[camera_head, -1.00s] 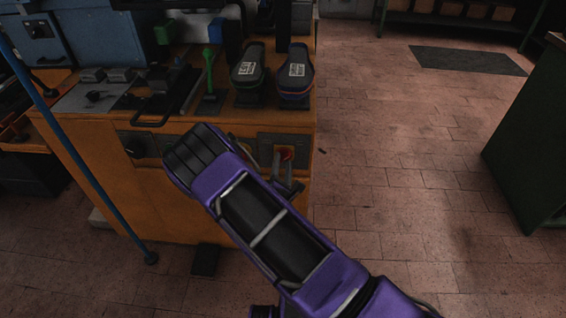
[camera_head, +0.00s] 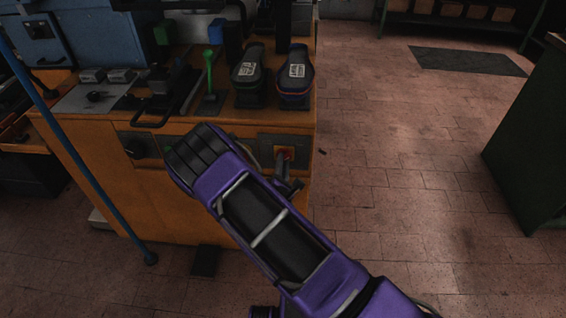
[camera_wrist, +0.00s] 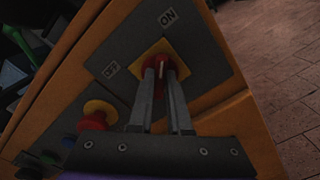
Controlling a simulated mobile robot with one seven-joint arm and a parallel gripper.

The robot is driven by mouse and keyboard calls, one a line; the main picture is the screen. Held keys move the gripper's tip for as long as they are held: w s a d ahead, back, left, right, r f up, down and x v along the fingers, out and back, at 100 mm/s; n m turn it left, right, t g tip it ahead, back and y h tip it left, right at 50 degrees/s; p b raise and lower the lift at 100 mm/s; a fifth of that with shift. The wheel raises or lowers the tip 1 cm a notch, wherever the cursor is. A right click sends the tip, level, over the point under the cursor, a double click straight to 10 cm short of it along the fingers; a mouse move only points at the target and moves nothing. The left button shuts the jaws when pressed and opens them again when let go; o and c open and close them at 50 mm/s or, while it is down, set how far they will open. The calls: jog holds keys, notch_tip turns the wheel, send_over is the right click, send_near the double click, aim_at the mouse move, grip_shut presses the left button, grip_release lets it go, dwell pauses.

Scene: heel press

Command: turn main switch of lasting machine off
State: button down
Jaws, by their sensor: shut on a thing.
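The lasting machine (camera_head: 185,210) is an orange cabinet with control plates on its front. Its main switch is a red knob (camera_wrist: 158,66) on a yellow plate, with ON and OFF labels on the grey panel around it. In the wrist view my gripper (camera_wrist: 162,72) is shut on the red knob, with a finger on each side of it. The knob's white mark shows between the fingertips and points roughly toward the ON label (camera_wrist: 167,17). The OFF label (camera_wrist: 111,69) is to the left. In the head view the switch (camera_head: 284,153) shows just beyond my gripper.
A red button on a yellow base (camera_wrist: 97,115) and blue and green buttons are left of the switch in the wrist view. Two dark shoe forms (camera_head: 294,78) and a green-handled lever (camera_head: 208,75) stand on the machine. The floor to the right is clear.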

jog(key=shift+n+p, duration=3)
jog(key=shift+n, duration=6)
jog(key=c, duration=0.9)
grip_release()
jog(key=shift+o, duration=0.2)
jog(key=s, duration=1.7)
jog(key=shift+s+a+p, duration=0.25)
jog(key=shift+a+p, duration=0.05)
jog(key=shift+p, duration=0.05)
